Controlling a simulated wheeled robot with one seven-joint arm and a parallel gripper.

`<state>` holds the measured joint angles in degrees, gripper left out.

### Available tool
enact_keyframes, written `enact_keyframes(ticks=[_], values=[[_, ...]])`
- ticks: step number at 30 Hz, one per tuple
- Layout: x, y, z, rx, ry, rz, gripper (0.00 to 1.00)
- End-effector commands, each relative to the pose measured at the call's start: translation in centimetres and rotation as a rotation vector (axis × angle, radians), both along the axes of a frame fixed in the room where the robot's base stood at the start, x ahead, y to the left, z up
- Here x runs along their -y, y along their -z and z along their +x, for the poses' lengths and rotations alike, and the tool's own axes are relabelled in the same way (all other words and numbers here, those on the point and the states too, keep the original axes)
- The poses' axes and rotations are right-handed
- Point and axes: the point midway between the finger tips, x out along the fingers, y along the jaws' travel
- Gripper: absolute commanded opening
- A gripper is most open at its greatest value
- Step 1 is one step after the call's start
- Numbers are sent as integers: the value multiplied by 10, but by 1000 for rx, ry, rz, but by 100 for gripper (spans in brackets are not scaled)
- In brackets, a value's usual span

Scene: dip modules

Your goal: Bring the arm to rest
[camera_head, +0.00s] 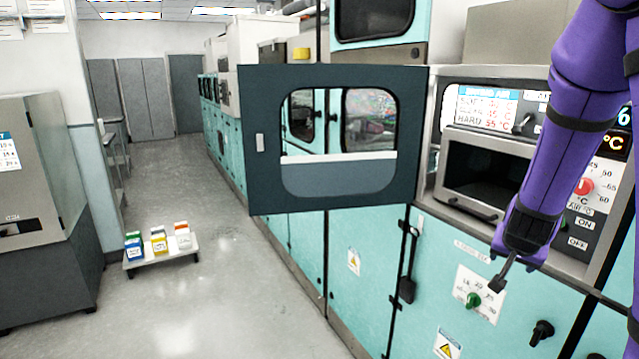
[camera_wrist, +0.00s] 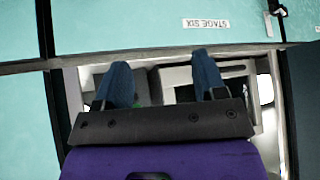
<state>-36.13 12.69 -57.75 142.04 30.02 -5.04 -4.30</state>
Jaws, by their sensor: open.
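My purple arm (camera_head: 572,110) reaches down at the right of the head view, in front of the teal machine. My gripper (camera_head: 500,280) points down and left, in front of the lower teal panels. In the wrist view my gripper (camera_wrist: 161,75) shows two blue-grey fingers set wide apart, with nothing between them. A recessed opening with grey parts and a teal panel marked "STAGE SIX" (camera_wrist: 206,23) lie beyond the fingers. I cannot tell how far the fingertips are from the machine.
A dark windowed door (camera_head: 340,190) stands swung out into the aisle, left of my arm. The control panel with an open recess (camera_head: 485,180) is behind the arm. A low white cart (camera_head: 160,257) with small boxes stands on the floor. The grey aisle floor (camera_head: 200,315) is mostly clear.

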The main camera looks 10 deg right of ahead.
Motion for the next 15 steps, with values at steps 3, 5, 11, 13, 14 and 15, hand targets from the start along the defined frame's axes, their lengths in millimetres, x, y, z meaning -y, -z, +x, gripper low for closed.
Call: enact_keyframes(ticks=[3,5,11,13,14,15], values=[[-27,-9,-5,-9,-85,126,64],[-41,-16,-9,-15,-131,179,64],[-84,-51,-30,-30,-298,302,64],[-97,-65,-40,-34,-359,327,64],[-102,-71,-45,-37,-384,334,64],[-109,-80,-52,-40,-417,340,64]])
